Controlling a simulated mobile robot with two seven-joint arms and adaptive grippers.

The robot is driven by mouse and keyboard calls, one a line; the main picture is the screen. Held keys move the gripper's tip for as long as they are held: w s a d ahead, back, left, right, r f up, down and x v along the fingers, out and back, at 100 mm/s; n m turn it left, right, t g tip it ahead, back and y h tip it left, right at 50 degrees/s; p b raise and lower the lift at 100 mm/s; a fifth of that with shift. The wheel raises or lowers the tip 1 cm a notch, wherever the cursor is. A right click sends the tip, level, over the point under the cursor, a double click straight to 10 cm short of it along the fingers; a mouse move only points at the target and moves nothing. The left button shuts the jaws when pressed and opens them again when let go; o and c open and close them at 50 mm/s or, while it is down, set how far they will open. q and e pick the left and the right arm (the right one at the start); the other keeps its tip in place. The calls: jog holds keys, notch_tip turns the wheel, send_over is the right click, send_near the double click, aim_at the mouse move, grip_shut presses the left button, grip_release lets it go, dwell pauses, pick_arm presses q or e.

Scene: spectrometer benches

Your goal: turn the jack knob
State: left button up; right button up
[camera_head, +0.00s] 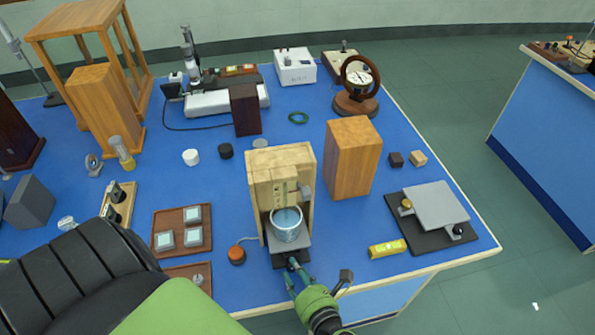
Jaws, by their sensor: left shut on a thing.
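A small lab jack with a grey top plate (289,241) and a dark base (281,261) stands at the front of a pale wooden housing (265,172). A glass beaker (287,226) of blue liquid stands on its plate. My left gripper (294,266) reaches in from the front edge of the bench, its fingers shut at the front of this jack. They appear to be on the jack knob, which is mostly hidden between them. My right gripper is not in view.
A wooden block (352,158) stands right of the housing, and an orange-brown knob (237,255) with a cable lies left of the jack.

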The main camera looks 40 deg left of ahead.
pick_arm(q)
jog(key=shift+a+r+n+t+h+p, duration=0.15)
jog(key=shift+n+t+h+p, duration=0.35)
jog(key=shift+n+p, duration=0.45)
jog(key=o, duration=0.8)
jog(key=shift+o, duration=0.2)
jog(key=shift+w, duration=0.15)
jog(key=v, duration=0.7)
jog(key=shift+d, duration=0.2)
